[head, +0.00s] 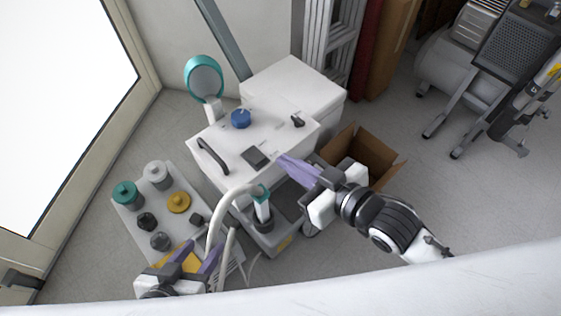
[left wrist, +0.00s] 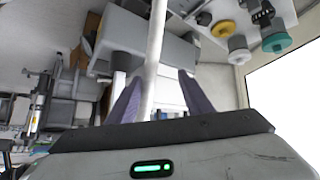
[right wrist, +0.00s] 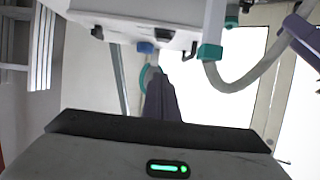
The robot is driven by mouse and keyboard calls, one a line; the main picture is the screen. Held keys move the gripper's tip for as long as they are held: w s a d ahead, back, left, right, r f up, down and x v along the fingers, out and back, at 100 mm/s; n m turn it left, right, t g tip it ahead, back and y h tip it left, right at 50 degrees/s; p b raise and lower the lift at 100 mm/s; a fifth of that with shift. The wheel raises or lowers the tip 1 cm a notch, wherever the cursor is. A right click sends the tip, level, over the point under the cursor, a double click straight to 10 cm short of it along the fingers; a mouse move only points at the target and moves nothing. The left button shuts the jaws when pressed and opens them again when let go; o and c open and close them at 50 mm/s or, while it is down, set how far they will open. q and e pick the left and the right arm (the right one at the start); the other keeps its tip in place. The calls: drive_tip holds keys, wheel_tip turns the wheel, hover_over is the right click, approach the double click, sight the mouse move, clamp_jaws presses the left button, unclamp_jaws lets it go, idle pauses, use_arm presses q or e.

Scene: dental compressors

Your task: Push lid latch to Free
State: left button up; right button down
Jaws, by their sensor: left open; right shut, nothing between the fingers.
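The white compressor unit (head: 225,150) stands in the middle of the head view. On its top are a blue knob (head: 241,118), a black handle (head: 212,155), a dark square panel (head: 255,157) and a small black lever (head: 298,121), which may be the lid latch; I cannot read its position. My right gripper (head: 284,160) is shut and empty, its purple tips by the unit's front edge, below the lever. In the right wrist view the shut fingers (right wrist: 160,98) point toward the unit. My left gripper (head: 198,252) is open; its fingers (left wrist: 160,98) flank a pale hose in its wrist view.
A grey tray (head: 135,215) with teal, grey, yellow and black knobs lies at left. A pale hose (head: 213,225) and a teal-topped tube stand before the unit. An open cardboard box (head: 355,147) is at its right. A round mirror (head: 205,77) rises behind.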

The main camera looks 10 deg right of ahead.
drive_tip(key=b, duration=0.3)
hover_over(266, 161)
drive_tip(key=s, duration=0.2)
wheel_tip(266, 161, down, 3)
drive_tip(key=shift+w+a+f, duration=0.15)
drive_tip(key=f, duration=0.2)
drive_tip(key=f+b, duration=0.1)
drive_tip(key=shift+s+f, duration=0.2)
drive_tip(key=shift+s, duration=0.05)
use_arm(q)
drive_tip(key=shift+w+d+f, duration=0.2)
drive_tip(key=shift+d+f, duration=0.1)
drive_tip(key=shift+f, duration=0.2)
drive_tip(key=shift+w+d+f, duration=0.15)
drive_tip(key=shift+d+f, duration=0.1)
drive_tip(key=shift+f, duration=0.2)
use_arm(e)
drive_tip(key=shift+d+f, duration=0.2)
drive_tip(key=shift+f, duration=0.05)
use_arm(q)
drive_tip(key=shift+f, duration=0.1)
